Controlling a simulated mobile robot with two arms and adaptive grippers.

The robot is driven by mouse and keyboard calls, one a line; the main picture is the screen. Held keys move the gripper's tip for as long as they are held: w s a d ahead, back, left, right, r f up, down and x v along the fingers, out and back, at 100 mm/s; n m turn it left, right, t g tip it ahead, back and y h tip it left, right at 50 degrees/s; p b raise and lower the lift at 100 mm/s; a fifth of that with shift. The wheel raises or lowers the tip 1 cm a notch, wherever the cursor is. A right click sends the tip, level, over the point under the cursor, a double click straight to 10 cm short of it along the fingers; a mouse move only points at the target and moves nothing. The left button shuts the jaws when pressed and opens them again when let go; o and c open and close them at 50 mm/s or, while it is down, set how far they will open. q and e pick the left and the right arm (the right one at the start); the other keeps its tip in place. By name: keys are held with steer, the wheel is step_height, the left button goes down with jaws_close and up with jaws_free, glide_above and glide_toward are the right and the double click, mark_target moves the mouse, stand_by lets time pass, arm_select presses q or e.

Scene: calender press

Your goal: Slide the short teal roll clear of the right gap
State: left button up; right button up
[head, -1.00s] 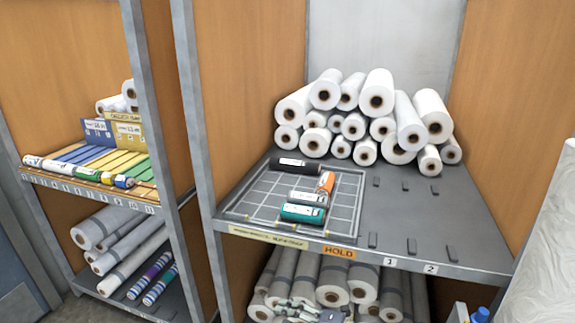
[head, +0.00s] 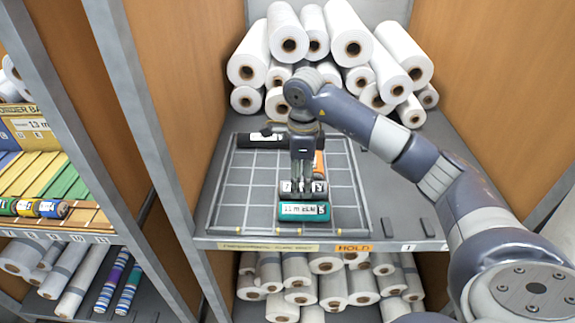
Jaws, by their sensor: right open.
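The short teal roll (head: 305,212) lies crosswise near the front of the gridded mat (head: 232,195), its white label facing up. A white-labelled roll (head: 317,187) lies just behind it. An orange roll (head: 319,163) is behind that, partly hidden by my gripper. A black roll (head: 258,139) lies at the mat's back left. My right gripper (head: 302,190) is open and points down over the white-labelled roll, just behind the teal roll. Whether its fingers touch either roll I cannot tell. My left gripper is not in view.
White rolls (head: 352,50) are piled at the back of the shelf. Dark stops (head: 427,227) stand on the bare shelf to the right of the mat. A grey post (head: 140,110) stands at left. The left and front-left mat cells are clear.

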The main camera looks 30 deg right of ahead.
mark_target(301, 205)
steer(key=f, duration=0.1)
steer(key=f+p, duration=0.1)
steer(key=f, duration=0.1)
steer(key=shift+s+f, duration=0.2)
steer(key=shift+s, duration=0.2)
steer(key=f, duration=0.2)
steer(key=f+p, duration=0.2)
steer(key=f, duration=0.1)
steer(key=shift+w+f, duration=0.25)
steer(key=shift+f, duration=0.8)
steer(key=shift+c, duration=0.5)
steer(key=c, duration=0.8)
steer(key=shift+w+a, duration=0.7)
steer(key=shift+a, duration=0.45)
steer(key=shift+w+a, duration=0.7)
steer(key=shift+a, duration=0.45)
steer(key=shift+w+a, duration=0.7)
steer(key=shift+a, duration=0.45)
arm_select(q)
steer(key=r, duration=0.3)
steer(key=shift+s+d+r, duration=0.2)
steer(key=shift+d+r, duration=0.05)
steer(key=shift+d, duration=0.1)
